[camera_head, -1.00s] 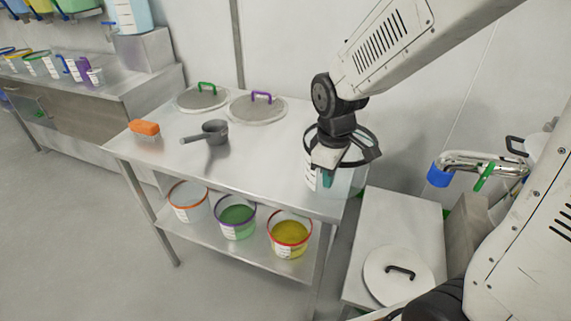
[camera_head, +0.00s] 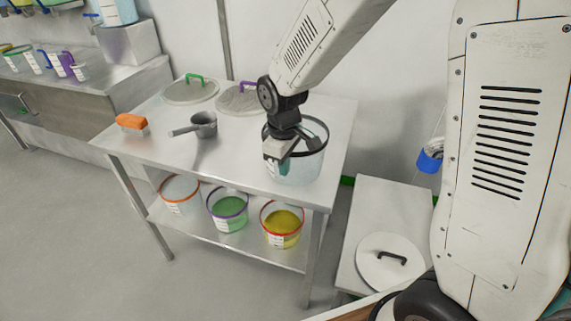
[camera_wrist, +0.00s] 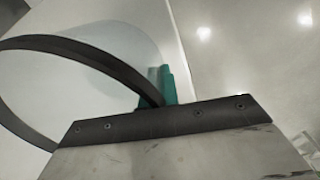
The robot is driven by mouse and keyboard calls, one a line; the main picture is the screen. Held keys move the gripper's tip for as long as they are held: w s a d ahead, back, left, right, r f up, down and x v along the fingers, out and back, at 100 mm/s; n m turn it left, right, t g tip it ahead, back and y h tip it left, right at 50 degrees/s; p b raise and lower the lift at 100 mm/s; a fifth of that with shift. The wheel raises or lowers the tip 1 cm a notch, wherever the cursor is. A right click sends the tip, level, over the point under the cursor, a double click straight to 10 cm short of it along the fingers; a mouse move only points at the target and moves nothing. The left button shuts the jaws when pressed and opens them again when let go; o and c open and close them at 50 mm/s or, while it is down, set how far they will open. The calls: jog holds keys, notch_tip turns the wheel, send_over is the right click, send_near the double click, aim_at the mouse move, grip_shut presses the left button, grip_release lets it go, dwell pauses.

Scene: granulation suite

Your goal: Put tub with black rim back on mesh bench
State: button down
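The clear tub with the black rim (camera_head: 306,168) is at the right end of the steel bench (camera_head: 240,172), over its top. I cannot tell whether its base touches the surface. It looks upright. My gripper (camera_head: 279,152) is at the tub's near left side, shut on its rim. In the wrist view the black rim (camera_wrist: 95,62) runs into the teal finger pads (camera_wrist: 165,86) of my gripper. The bench top also carries two round mesh discs, one with a green handle (camera_head: 190,89) and one with a purple handle (camera_head: 240,99).
A grey scoop (camera_head: 204,124) and an orange brush (camera_head: 131,121) lie left on the bench. Tubs with orange (camera_head: 181,195), purple (camera_head: 228,212) and red (camera_head: 282,225) rims stand on its lower shelf. A low stand to the right holds a white lid (camera_head: 388,264).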

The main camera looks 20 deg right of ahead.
jog(key=shift+f, duration=0.2)
jog(key=c, duration=1.7)
grip_release()
jog(key=shift+r, duration=0.15)
notch_tip(320, 180, up, 11)
jog(key=s+d+r+m, duration=0.2)
jog(key=s+d+m, duration=0.1)
jog(key=s, duration=0.5)
jog(key=s+d+r+m, duration=0.2)
jog(key=s+d+m, duration=0.1)
jog(key=s, duration=0.5)
jog(key=s+d+r+m, duration=0.3)
jog(key=s+d, duration=0.1)
jog(key=s, duration=0.5)
jog(key=shift+r+t, duration=0.1)
jog(key=shift+t, duration=0.3)
